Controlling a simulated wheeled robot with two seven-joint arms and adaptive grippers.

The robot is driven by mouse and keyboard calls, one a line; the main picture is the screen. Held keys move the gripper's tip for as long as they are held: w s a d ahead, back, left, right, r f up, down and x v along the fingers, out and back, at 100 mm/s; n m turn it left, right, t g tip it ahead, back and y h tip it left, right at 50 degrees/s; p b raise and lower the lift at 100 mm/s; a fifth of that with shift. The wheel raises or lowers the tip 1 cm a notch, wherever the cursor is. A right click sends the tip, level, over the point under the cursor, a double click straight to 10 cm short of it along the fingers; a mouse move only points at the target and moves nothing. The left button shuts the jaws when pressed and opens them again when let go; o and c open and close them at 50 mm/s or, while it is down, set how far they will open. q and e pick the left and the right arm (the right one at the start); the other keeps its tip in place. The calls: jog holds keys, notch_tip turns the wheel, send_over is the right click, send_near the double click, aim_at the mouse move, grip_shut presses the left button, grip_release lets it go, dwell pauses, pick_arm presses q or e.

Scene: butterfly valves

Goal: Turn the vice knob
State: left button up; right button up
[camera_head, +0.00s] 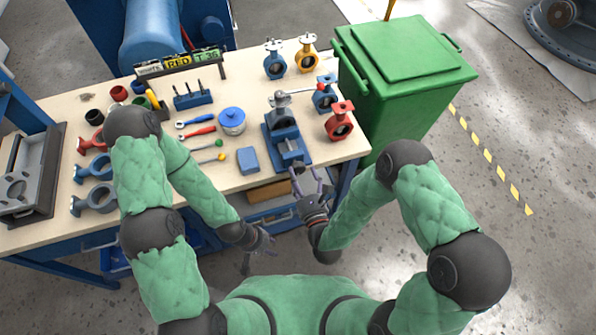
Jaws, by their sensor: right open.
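The blue vice (287,146) stands at the front right edge of the workbench. A grey lever with a red end (300,92) lies across its top. The vice's knob cannot be made out clearly; the front end of the vice is close to my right gripper. My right gripper (311,178) is open and empty, its fingers pointing up toward the vice's front, just off the bench edge. Whether a finger touches the vice cannot be told. My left gripper (260,248) hangs below the bench front, away from the vice, with its fingers spread and nothing between them.
The workbench (240,185) holds blue, yellow and red valves (340,121) right and back, a blue-lidded jar (232,121), screwdrivers and a blue block (248,161) left of the vice. A green bin (400,90) stands close right.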

jog(key=shift+x, duration=1.2)
jog(key=c, duration=1.1)
jog(key=shift+s+f+n, duration=0.15)
jog(key=shift+f+n, duration=0.1)
jog(key=shift+n, duration=0.35)
